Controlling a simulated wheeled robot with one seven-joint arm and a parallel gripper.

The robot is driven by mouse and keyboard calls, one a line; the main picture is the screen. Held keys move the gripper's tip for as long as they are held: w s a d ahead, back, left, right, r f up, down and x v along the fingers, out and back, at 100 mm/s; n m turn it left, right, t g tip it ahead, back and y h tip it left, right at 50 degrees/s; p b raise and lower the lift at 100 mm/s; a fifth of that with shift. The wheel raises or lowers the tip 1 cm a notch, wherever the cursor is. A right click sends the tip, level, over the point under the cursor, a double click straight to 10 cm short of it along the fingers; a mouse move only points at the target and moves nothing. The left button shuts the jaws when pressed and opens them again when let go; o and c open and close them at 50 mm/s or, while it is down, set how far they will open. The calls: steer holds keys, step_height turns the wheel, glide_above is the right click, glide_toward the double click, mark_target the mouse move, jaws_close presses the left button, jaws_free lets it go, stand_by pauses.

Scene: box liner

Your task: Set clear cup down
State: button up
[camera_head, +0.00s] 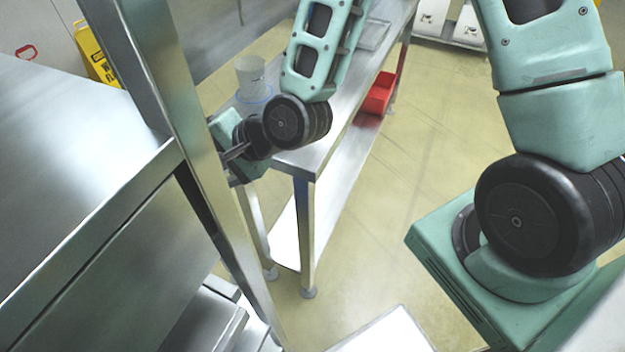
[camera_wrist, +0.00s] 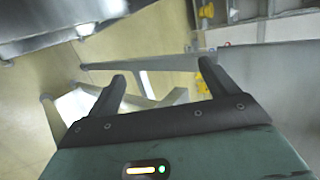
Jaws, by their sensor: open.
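The clear cup (camera_head: 250,72) stands upright on the steel table (camera_head: 315,150), near its far left part in the head view. A pale blue round rim (camera_head: 254,94) shows at or just below its base; I cannot tell what it belongs to. My gripper (camera_wrist: 162,73) is open, with nothing between its fingers in the wrist view. In the head view my gripper is at the table's near left corner, in front of the cup and apart from it, partly hidden by my wrist. The cup is not visible in the wrist view.
A steel post (camera_head: 185,120) and a steel counter (camera_head: 75,150) fill the left, close to my gripper. A red bin (camera_head: 379,93) sits on the table's lower shelf. A yellow sign (camera_head: 92,52) stands behind the counter.

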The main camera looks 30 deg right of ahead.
steer(key=s+d+r+n+g+h, duration=0.2)
steer(key=s+d+r+n, duration=0.1)
steer(key=s+n, duration=0.3)
steer(key=s+d+r+n+g+h, duration=0.3)
steer(key=s+n, duration=0.3)
steer(key=s, duration=0.2)
steer(key=s+d+r+n+g+h, duration=0.2)
steer(key=s+d+n, duration=0.1)
steer(key=s+n, duration=0.3)
steer(key=shift+s+d+r+g, duration=0.25)
steer(key=shift+s+r+g, duration=0.05)
steer(key=shift+s+r, duration=0.1)
steer(key=shift+r+p, duration=0.65)
